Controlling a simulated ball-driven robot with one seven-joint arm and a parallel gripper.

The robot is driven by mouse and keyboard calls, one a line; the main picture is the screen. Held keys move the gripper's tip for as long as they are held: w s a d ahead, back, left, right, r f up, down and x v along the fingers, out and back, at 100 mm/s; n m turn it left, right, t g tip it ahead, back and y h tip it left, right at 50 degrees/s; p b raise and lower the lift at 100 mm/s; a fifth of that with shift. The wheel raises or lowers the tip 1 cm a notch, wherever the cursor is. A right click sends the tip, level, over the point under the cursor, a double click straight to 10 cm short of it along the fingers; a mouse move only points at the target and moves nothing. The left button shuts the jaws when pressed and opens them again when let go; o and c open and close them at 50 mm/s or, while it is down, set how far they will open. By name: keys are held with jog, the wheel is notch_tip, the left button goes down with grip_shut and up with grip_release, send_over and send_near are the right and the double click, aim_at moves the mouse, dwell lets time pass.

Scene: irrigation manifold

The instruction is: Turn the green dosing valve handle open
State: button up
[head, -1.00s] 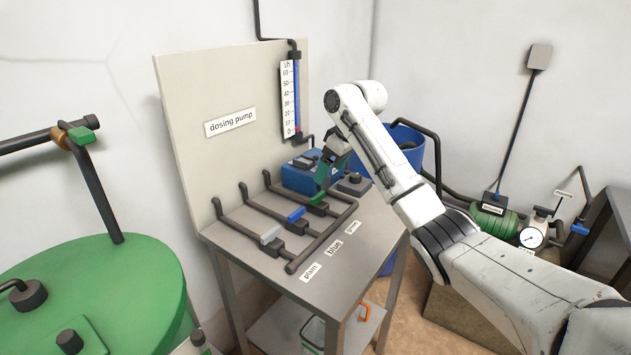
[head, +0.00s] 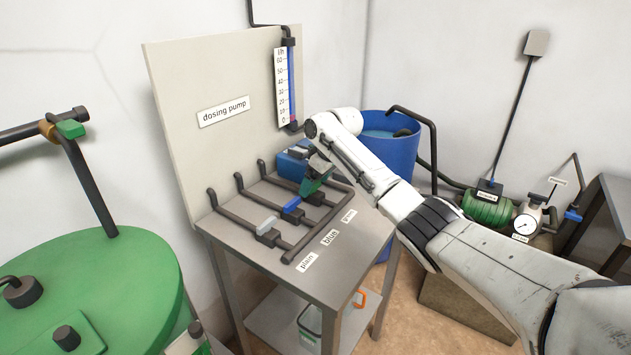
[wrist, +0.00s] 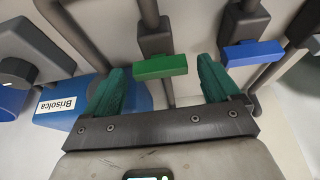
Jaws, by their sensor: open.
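The green valve handle (wrist: 160,67) is a short green bar on a dark valve body (wrist: 155,36) in the wrist view. It lies crosswise to its pipe. My gripper (wrist: 160,75) is open, with one green finger on each side of the green handle and clear gaps between. In the head view my gripper (head: 314,180) is over the far end of the valve row and hides the green handle. The blue valve handle (head: 292,204) is beside it and also shows in the wrist view (wrist: 252,53), just right of the right finger.
The light grey handle (head: 266,225) is on the nearest valve. A blue pump (head: 292,163) stands behind the pipes; its labelled casing (wrist: 62,107) is close to the left finger. The panel (head: 185,95) rises behind.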

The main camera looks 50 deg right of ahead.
jog(key=shift+c, duration=0.4)
jog(key=c, duration=1)
